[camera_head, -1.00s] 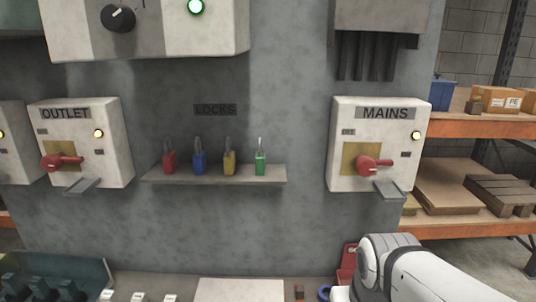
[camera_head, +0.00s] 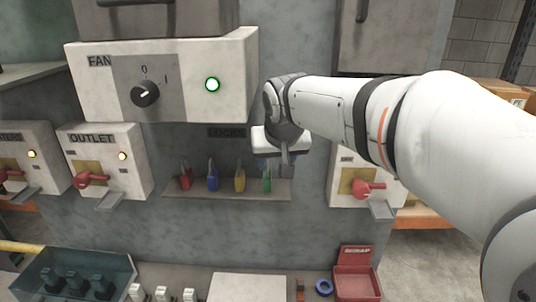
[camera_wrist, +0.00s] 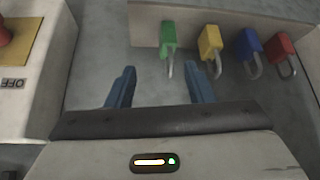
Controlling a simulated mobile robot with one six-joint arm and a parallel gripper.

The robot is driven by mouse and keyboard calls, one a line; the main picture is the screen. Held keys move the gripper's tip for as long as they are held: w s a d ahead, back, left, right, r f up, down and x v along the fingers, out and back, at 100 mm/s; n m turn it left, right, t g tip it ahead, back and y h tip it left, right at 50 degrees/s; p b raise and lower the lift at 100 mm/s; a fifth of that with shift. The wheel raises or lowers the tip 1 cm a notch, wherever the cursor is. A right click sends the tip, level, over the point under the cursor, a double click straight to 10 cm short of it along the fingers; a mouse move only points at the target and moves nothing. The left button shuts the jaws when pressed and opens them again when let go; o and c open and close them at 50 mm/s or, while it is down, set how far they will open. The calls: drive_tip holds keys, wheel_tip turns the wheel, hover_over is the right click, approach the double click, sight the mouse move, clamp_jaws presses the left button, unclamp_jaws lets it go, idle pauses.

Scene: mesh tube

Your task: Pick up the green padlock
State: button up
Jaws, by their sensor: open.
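The green padlock (camera_head: 267,181) stands at the right end of a small wall shelf (camera_head: 225,189), under the LOCKS label. In the wrist view the green padlock (camera_wrist: 168,40) shows with its shackle pointing down the picture. My gripper (camera_wrist: 158,82) is open and empty, its two blue fingers apart. The padlock lies beyond the fingertips, between their lines, not touched. In the head view my gripper (camera_head: 287,155) is close to the padlock, and the fingers are hard to make out there.
Yellow (camera_head: 239,180), blue (camera_head: 212,181) and red (camera_head: 185,180) padlocks stand left of the green one. The MAINS box (camera_head: 350,205), with a red handle, is to the right. The FAN box (camera_head: 190,105) is above the shelf. A red SCRAP bin (camera_head: 355,284) sits below.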

sight(267, 175)
drive_tip(key=w+f+p, duration=0.1)
drive_tip(key=w+a+f+p, duration=0.1)
drive_tip(key=w+f, duration=0.1)
drive_tip(key=w+a+f, duration=0.1)
drive_tip(key=w+f, duration=0.1)
drive_tip(key=shift+w+f+p, duration=0.1)
drive_tip(key=shift+f+p, duration=0.15)
drive_tip(key=shift+p, duration=0.15)
drive_tip(key=shift+d, duration=0.1)
drive_tip(key=shift+c, duration=0.6)
clamp_jaws()
